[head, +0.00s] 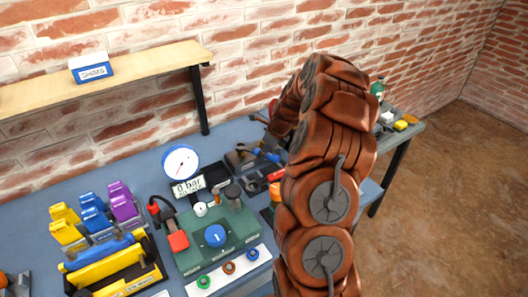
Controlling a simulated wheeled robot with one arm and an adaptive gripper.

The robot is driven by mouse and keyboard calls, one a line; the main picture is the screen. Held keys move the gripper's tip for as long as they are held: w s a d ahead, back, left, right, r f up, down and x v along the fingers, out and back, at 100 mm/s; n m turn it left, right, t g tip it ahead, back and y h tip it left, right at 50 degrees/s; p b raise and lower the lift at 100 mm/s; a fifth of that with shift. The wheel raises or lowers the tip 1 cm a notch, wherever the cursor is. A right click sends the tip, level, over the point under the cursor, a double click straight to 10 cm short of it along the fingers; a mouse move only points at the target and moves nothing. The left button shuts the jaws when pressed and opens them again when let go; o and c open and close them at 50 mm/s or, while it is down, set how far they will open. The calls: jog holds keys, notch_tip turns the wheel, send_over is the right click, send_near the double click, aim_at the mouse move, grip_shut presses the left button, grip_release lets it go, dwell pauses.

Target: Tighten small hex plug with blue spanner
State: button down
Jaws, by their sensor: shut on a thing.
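My gripper (269,122) is at the back of the bench, mostly hidden behind my own arm; its fingertips do not show clearly. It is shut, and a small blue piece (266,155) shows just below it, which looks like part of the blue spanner. This piece is beside a dark grey vise-like fixture (242,159). A long blue tool (105,250) also lies in the rack at the left front. I cannot make out the small hex plug; the fixture is small and partly covered.
A green test block (228,247) with a blue knob, a red part and a gauge (180,163) marked "0 bar" stands mid-bench. A white strip (242,270) with coloured rings lies in front. Yellow, blue and purple blocks stand left. A shelf (140,70) overhangs the back left.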

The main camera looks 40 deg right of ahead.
jog(key=shift+f, duration=1.15)
dwell(0.9)
jog(key=shift+s+a+r+m+p, duration=0.15)
jog(key=shift+a+m+p, duration=0.45)
jog(key=shift+p, duration=0.6)
jog(key=shift+s+a+m+h+p, duration=0.15)
jog(key=shift+a+m+h+p, duration=0.2)
jog(key=shift+p, duration=0.3)
